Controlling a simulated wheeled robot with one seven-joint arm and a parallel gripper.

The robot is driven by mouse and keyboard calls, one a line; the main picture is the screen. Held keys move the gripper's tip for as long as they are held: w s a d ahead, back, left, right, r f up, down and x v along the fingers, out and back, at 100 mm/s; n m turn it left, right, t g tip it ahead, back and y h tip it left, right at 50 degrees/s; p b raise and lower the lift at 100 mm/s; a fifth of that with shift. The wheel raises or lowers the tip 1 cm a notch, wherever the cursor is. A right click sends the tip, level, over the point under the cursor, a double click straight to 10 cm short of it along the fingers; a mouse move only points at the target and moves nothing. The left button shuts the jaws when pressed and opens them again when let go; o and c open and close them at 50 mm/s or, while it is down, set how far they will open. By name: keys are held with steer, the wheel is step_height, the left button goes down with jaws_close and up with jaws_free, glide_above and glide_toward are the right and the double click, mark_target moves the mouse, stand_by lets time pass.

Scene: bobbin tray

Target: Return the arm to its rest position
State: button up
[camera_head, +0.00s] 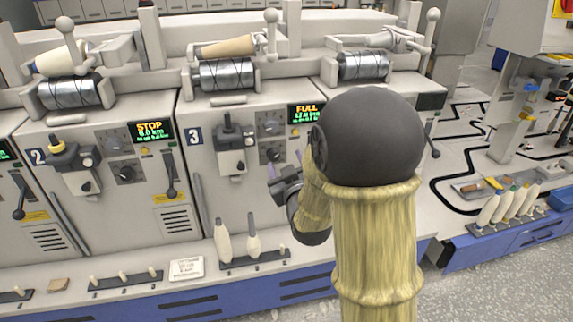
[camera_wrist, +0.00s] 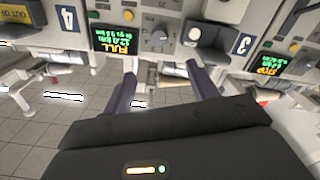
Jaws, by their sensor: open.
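My arm, with a dark round joint and a yellowish fabric sleeve, stands in the middle right of the head view. My gripper (camera_head: 280,180) is in front of the machine unit marked 3 (camera_head: 245,135), partly hidden by my own arm. In the wrist view my gripper (camera_wrist: 160,92) shows two dark purple fingers spread apart with nothing between them. Beyond them is a machine panel (camera_wrist: 160,35), upside down, with a FULL display (camera_wrist: 115,40).
A bobbin tray (camera_head: 255,260) with two white bobbins stands on the ledge below. Another tray (camera_head: 485,228) with several bobbins is at the right. Machine unit 2 (camera_head: 90,165) shows STOP (camera_head: 151,131). Grey floor (camera_head: 480,285) is open at the lower right.

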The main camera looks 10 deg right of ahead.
steer(key=s+f+m+g, duration=0.2)
steer(key=s+f+g, duration=0.5)
steer(key=s, duration=0.4)
steer(key=s+f+m+g, duration=0.2)
steer(key=s+f+g, duration=0.5)
steer(key=s, duration=0.5)
step_height(320, 180, up, 33)
steer(key=g+p, duration=0.1)
steer(key=p, duration=3.1)
steer(key=shift+w, duration=0.15)
steer(key=shift+d, duration=0.1)
